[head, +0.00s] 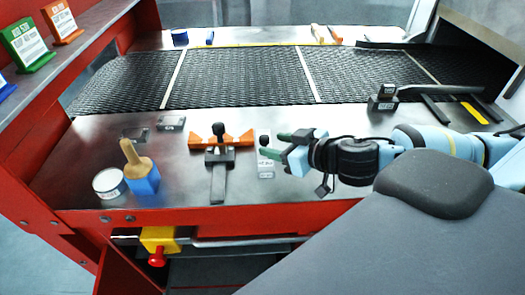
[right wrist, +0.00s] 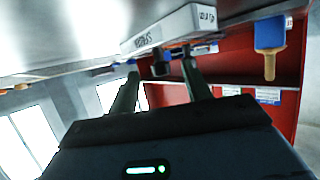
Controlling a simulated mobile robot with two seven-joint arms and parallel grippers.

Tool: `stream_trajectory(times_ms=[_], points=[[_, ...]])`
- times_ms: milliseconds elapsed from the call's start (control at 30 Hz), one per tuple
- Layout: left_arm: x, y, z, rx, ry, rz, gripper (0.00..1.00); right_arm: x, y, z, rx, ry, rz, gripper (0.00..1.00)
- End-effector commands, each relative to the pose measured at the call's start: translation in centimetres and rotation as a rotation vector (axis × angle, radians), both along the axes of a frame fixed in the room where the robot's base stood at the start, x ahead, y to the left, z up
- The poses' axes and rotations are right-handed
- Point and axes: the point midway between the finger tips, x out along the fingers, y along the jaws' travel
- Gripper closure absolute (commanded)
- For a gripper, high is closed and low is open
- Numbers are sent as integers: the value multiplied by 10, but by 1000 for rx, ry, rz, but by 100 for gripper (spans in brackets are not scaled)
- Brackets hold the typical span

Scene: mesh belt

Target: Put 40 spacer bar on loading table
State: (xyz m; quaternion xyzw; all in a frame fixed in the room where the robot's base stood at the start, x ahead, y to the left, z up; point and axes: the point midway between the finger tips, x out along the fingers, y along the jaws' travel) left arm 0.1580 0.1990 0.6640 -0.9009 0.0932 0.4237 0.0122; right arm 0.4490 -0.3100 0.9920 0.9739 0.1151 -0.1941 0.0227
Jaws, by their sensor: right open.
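A grey bar (head: 266,165) with white labels lies on the dark table (head: 80,165) in front of the belt, just off the fingertips of my right gripper (head: 274,145). One finger partly covers it in the head view. In the right wrist view the labelled bar (right wrist: 170,33) shows beyond the open, empty fingers (right wrist: 160,65); its lettering is hard to read. Another small grey block (head: 171,124) lies further left. I cannot tell which carries 40. My left gripper is out of view.
An orange and black clamp-like tool (head: 220,150), a blue brush with a wooden handle (head: 142,172) and a round tin (head: 109,183) stand left of the gripper. The black mesh belt (head: 240,75) runs behind. A red-framed shelf (head: 70,50) borders the left.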

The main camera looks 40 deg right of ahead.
Motion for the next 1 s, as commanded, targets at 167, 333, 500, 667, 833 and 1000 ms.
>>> stream_trajectory(times_ms=[167,333,500,667,833,1000], points=[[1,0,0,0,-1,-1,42,15,3,-5,2,-4,-2,51],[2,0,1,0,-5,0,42,20,5,-8,0,-2,0,51],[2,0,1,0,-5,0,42,20,5,-8,-1,-1,0,51],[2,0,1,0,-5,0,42,20,5,-8,-1,-1,0,64],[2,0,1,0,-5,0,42,20,5,-8,-1,-1,0,87],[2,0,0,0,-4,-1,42,20,5,-7,-1,-3,1,100]])
